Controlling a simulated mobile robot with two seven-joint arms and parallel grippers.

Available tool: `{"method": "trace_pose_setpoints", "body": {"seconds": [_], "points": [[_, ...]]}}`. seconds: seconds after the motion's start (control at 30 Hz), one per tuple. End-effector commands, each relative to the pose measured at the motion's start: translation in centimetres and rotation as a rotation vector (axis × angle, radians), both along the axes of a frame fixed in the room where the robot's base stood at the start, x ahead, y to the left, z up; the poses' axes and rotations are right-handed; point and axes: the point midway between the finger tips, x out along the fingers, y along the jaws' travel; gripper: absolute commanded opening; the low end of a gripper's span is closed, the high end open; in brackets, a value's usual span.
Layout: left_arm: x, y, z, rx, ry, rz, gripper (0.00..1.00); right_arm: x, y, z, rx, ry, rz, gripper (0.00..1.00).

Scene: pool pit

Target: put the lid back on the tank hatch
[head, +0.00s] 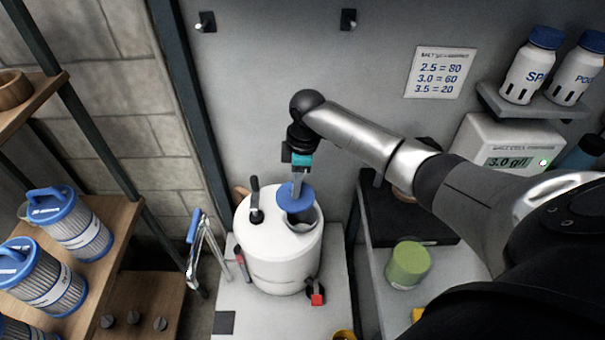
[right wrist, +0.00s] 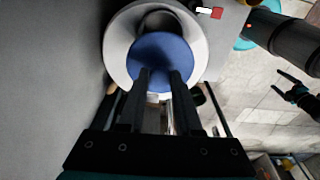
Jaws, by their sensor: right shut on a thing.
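The blue round lid (head: 295,199) is pinched by my right gripper (head: 297,186), which points down over the white tank (head: 270,262). The lid overlaps the back of the round hatch opening (head: 302,224), whose front part shows uncovered. In the right wrist view the lid (right wrist: 160,62) sits at the fingertips, with part of the dark opening (right wrist: 160,19) beyond it. The lid seems to be above the hatch; I cannot tell if it touches the rim. My left gripper (right wrist: 279,82) appears small at the right of the right wrist view, fingers apart and empty.
A black handle (head: 255,201) stands on the tank top, left of the hatch. A red-handled valve (head: 317,298) is at the tank's front. Blue-capped filter cartridges (head: 68,222) fill the left shelf.

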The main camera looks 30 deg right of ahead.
Motion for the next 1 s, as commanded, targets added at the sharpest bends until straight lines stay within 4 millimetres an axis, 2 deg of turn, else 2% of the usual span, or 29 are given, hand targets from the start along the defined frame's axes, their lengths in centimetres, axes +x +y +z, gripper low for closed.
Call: {"method": "trace_pose_setpoints", "body": {"seconds": [0.1, 0.37, 0.57, 0.9, 1.0], "points": [[0.0, -0.1, 1.0, -0.001, -0.001, 0.0, 1.0, -0.5, -0.9, -0.4, 0.0, 0.002, 0.052, 0.0], [0.0, -0.3, 0.9, -0.003, 0.0, 0.0, 1.0, -0.7, -1.4, -1.3, 0.0, -0.001, 0.089, 0.0], [0.0, -0.3, -0.4, -0.004, -0.001, 0.0, 1.0, -0.7, -1.4, -2.4, -0.001, -0.001, 0.088, 0.0], [0.0, -0.4, -3.8, -0.005, 0.0, -0.001, 1.0, -0.7, -1.4, -5.3, -0.001, -0.002, 0.088, 0.0], [0.0, -0.4, -4.2, -0.005, 0.0, -0.001, 1.0, -0.7, -1.4, -6.0, -0.001, -0.001, 0.087, 0.0]]}}
